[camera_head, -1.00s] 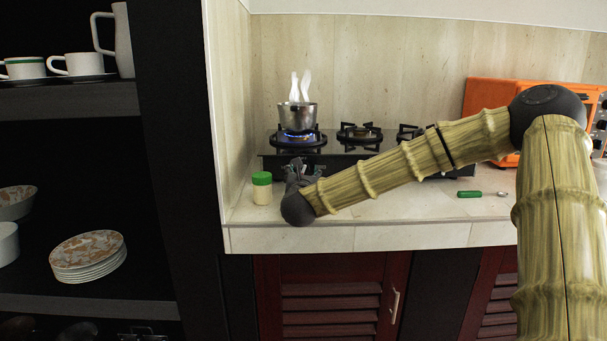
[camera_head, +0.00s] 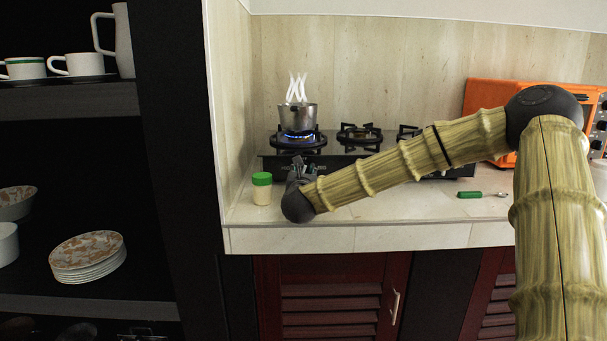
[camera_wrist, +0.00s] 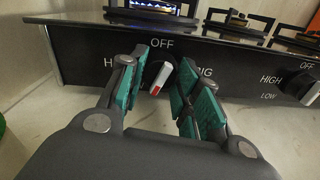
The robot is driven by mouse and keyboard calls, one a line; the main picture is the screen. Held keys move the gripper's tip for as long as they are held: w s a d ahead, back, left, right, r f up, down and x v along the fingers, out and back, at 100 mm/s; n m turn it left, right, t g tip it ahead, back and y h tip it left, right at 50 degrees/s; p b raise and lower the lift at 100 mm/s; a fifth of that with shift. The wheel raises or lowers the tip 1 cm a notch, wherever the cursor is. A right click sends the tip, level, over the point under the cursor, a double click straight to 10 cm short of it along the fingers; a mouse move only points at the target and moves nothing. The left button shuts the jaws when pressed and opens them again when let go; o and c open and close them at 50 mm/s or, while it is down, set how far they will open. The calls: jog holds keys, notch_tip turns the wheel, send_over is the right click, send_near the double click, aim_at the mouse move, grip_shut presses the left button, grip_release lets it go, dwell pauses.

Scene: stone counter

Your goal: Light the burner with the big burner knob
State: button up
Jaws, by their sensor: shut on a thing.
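The big burner knob (camera_wrist: 158,78) is on the stove's black front panel, below the OFF mark in the wrist view. It is turned at a slant, with a red mark near its lower end. In the head view my gripper (camera_head: 300,168) is at the front of the stove's left end and hides the knob. The left burner (camera_head: 298,137) is lit with a blue flame under a steaming metal pot (camera_head: 297,115).
A green-lidded jar (camera_head: 262,188) stands just left of my gripper. A second knob (camera_wrist: 300,84) is to the right on the panel. A green-handled tool (camera_head: 470,194) lies on the counter (camera_head: 400,208). An orange oven (camera_head: 490,98) stands at the back right.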

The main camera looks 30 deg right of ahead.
jog(key=shift+f+m+b, duration=0.25)
jog(key=shift+m+b, duration=0.05)
jog(key=shift+b, duration=0.25)
jog(key=m+b, duration=0.2)
jog(key=b, duration=0.2)
jog(key=shift+d+f, duration=0.1)
jog(key=shift+f, duration=0.05)
jog(key=m+b, duration=0.2)
jog(key=b, duration=0.2)
jog(key=shift+m, duration=0.3)
jog(key=shift+r+m+b, duration=0.25)
jog(key=shift+m+b, duration=0.45)
jog(key=shift+b, duration=0.4)
jog(key=shift+r, duration=0.1)
jog(key=o, duration=1)
jog(key=shift+s+d, duration=0.1)
jog(key=shift+o, duration=0.2)
jog(key=shift+y, duration=0.3)
